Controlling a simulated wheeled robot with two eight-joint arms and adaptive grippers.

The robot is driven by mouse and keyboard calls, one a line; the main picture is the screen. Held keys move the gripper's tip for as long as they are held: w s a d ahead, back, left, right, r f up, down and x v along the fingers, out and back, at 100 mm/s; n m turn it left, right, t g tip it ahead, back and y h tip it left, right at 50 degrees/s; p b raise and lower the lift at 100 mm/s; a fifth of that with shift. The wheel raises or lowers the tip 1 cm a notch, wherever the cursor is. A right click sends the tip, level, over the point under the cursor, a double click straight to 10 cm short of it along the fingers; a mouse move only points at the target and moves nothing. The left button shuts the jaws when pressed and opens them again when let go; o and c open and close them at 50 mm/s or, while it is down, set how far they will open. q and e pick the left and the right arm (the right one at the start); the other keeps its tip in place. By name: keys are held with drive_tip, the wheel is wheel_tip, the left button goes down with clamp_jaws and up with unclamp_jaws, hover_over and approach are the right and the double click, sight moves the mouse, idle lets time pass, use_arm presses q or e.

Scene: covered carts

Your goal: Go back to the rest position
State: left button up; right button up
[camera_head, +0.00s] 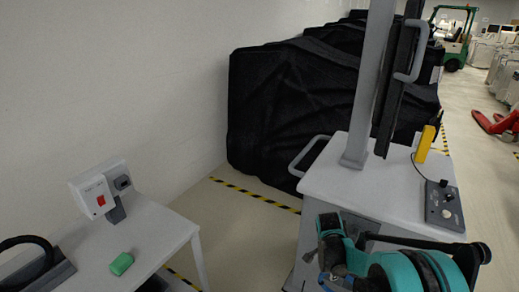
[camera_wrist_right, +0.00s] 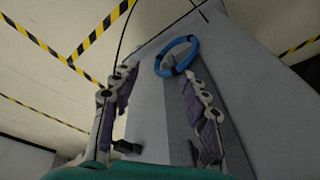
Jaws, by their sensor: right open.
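My right gripper (camera_wrist_right: 158,78) is open, with its two fingers spread in the right wrist view and nothing between the pads that I can make out. A blue ring (camera_wrist_right: 163,69) is beyond the fingertips, against a grey panel (camera_wrist_right: 150,102). I cannot tell whether any finger touches it. In the head view my teal right arm reaches in at the lower right, in front of the grey cart (camera_head: 320,182). Its fingers are not clear there. My left gripper is not in view.
A white table (camera_head: 150,235) at left bears a green block (camera_head: 121,264) and a box with a red switch (camera_head: 97,197). The cart carries a post (camera_head: 369,80), a yellow device (camera_head: 425,144) and a control box (camera_head: 444,205). Black-covered carts (camera_head: 290,110) stand behind.

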drive_tip(key=s+a+r+n+t+y, duration=0.1)
drive_tip(key=s+a+r+n+t, duration=0.2)
drive_tip(key=s+r+n, duration=0.7)
drive_tip(key=s+a+r+n+t, duration=0.1)
drive_tip(key=s+r+n, duration=0.1)
drive_tip(key=s, duration=0.4)
drive_tip(key=s+a+r+n+t+y, duration=0.1)
drive_tip(key=s+a+r+n, duration=0.1)
drive_tip(key=s+n, duration=0.2)
drive_tip(key=shift+s+a+r+t, duration=0.15)
drive_tip(key=shift+s+r+t, duration=0.2)
drive_tip(key=shift+s, duration=0.9)
drive_tip(key=shift+f, duration=0.1)
drive_tip(key=shift+c, duration=0.3)
